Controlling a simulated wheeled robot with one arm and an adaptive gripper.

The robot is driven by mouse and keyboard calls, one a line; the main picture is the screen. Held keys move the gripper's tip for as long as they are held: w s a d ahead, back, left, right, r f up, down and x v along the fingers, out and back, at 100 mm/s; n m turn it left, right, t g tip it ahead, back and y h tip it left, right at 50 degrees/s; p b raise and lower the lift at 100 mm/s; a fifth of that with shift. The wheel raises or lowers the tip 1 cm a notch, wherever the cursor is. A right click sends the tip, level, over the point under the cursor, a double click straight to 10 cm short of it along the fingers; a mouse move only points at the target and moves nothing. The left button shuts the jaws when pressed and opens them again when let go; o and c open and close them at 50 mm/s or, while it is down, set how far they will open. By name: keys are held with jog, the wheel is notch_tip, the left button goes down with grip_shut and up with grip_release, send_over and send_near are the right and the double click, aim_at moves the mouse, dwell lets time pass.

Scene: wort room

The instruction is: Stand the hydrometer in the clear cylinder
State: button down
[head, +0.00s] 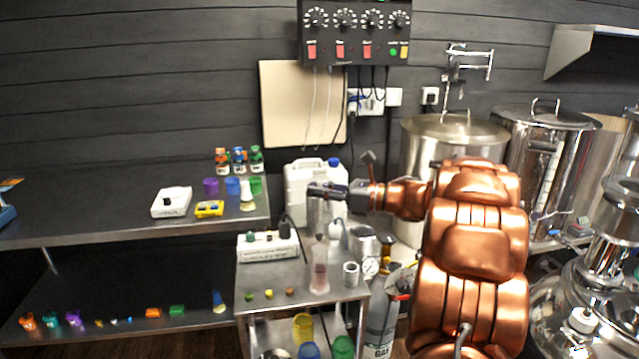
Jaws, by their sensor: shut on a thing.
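The clear cylinder (319,274) stands upright on the small steel table, with reddish liquid in its lower part. My gripper (318,190) reaches in from the right, above the cylinder and in front of the white jug. It is shut on the hydrometer, which is thin and hard to make out against the pale and grey things behind it. I cannot tell from this view whether the hydrometer's lower end is inside the cylinder or above it.
The small table (270,275) also bears a white control box (268,246), a white ring-shaped piece (351,274) and several small coloured pieces. A white jug (300,190) stands behind. Steel kettles (455,140) stand at the right. A long bench (110,220) is at the left.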

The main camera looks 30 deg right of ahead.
aim_at(320, 242)
jog(key=shift+f, duration=0.6)
jog(key=shift+f+b, duration=4.9)
jog(key=shift+b, duration=2.75)
jog(key=c, duration=1.2)
grip_release()
jog(key=shift+o, duration=0.2)
jog(key=v, duration=1.2)
